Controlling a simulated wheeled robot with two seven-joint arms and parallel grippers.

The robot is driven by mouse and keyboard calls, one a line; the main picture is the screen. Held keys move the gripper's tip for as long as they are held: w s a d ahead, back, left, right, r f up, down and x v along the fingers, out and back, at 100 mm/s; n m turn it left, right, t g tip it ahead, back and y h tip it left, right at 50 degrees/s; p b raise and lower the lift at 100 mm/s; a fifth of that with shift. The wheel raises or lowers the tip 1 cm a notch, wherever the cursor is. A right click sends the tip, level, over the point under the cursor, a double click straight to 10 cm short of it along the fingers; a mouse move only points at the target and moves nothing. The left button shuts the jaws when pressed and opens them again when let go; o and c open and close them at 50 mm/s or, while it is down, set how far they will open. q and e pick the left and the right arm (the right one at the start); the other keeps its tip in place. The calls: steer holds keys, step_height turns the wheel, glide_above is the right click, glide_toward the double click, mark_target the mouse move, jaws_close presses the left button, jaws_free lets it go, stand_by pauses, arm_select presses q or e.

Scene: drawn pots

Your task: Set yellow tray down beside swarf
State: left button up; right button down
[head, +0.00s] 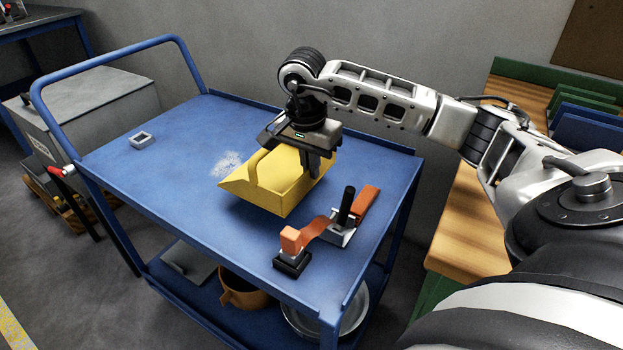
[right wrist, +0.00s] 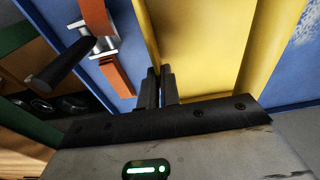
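The yellow tray (head: 275,190) is a scoop-like open box over the blue cart top, tapering toward its left end. It fills the middle of the right wrist view (right wrist: 200,45). My right gripper (head: 318,165) is at its right side, with the two fingers (right wrist: 160,88) close together on the tray's wall. I cannot tell for sure whether the tray touches the cart top. The swarf (head: 228,164) is a pale, speckled patch on the cart just left of and behind the tray; part shows in the right wrist view (right wrist: 308,25). My left gripper is not in view.
An orange strap piece with a black handle (head: 345,205) and orange block lies in front of the tray. The cart's left top is mostly clear. A wooden bench (head: 465,225) stands right.

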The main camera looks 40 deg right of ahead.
steer(key=shift+w+d+f, duration=0.2)
steer(key=shift+d+f, duration=0.05)
steer(key=shift+f, duration=0.15)
steer(key=shift+w+d+f, duration=0.1)
steer(key=shift+f, duration=0.85)
steer(key=shift+w+d+f, duration=0.1)
steer(key=shift+f, duration=0.8)
steer(key=shift+f, duration=0.1)
steer(key=c, duration=2)
jaws_free()
steer(key=shift+f, duration=0.1)
steer(key=shift+c, duration=0.2)
steer(key=o, duration=0.4)
steer(key=r, duration=0.4)
steer(key=a+r, duration=0.1)
steer(key=r, duration=0.7)
steer(key=shift+s+a+r+p, duration=0.2)
steer(key=shift+s+p, duration=0.05)
steer(key=shift+p, duration=0.05)
